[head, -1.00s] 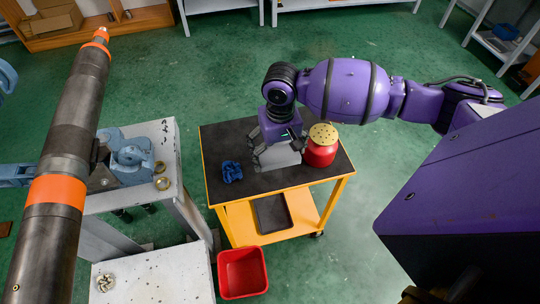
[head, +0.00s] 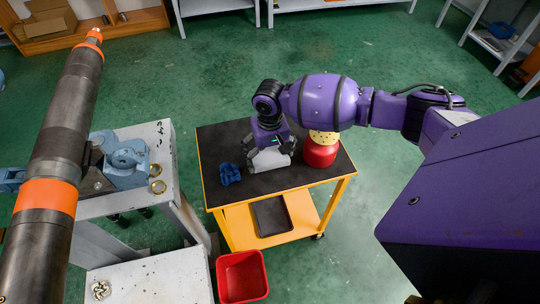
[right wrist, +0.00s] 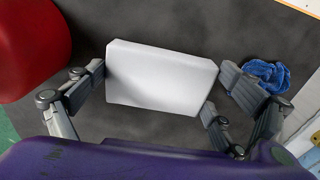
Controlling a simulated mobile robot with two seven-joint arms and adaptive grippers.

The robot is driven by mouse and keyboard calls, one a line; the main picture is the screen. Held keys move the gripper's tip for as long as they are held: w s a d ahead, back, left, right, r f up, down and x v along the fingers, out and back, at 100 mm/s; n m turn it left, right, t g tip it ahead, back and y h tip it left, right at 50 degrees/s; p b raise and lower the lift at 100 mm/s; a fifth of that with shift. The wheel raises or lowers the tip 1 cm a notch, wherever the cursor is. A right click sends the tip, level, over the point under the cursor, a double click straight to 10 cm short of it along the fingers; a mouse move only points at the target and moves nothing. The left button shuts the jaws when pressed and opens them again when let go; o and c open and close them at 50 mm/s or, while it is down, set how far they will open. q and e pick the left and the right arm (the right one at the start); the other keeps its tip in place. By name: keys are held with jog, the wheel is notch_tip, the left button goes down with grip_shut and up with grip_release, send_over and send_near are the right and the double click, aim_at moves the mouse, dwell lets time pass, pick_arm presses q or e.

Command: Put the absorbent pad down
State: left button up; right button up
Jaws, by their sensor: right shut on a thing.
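The absorbent pad (head: 270,160) is a plain white block. It is at the black top of the yellow cart (head: 323,186), and it also shows in the right wrist view (right wrist: 160,80). My right gripper (head: 268,153) points down with its fingers shut on the pad's two ends. The pad is very low over the cart top or touching it; I cannot tell which. My left gripper is not in view.
A crumpled blue rag (head: 230,174) lies left of the pad. A red can (head: 320,154) with a perforated yellowish top stands right of it. A red bin (head: 242,277) is on the floor. A long pipe (head: 60,150) crosses the left side by a blue vise (head: 125,163).

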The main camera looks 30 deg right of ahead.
aim_at(270, 157)
jog(key=shift+f, duration=0.2)
jog(key=o, duration=0.7)
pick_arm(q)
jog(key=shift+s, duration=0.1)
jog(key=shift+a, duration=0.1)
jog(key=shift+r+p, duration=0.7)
pick_arm(e)
notch_tip(270, 157, up, 12)
jog(key=shift+r, duration=0.2)
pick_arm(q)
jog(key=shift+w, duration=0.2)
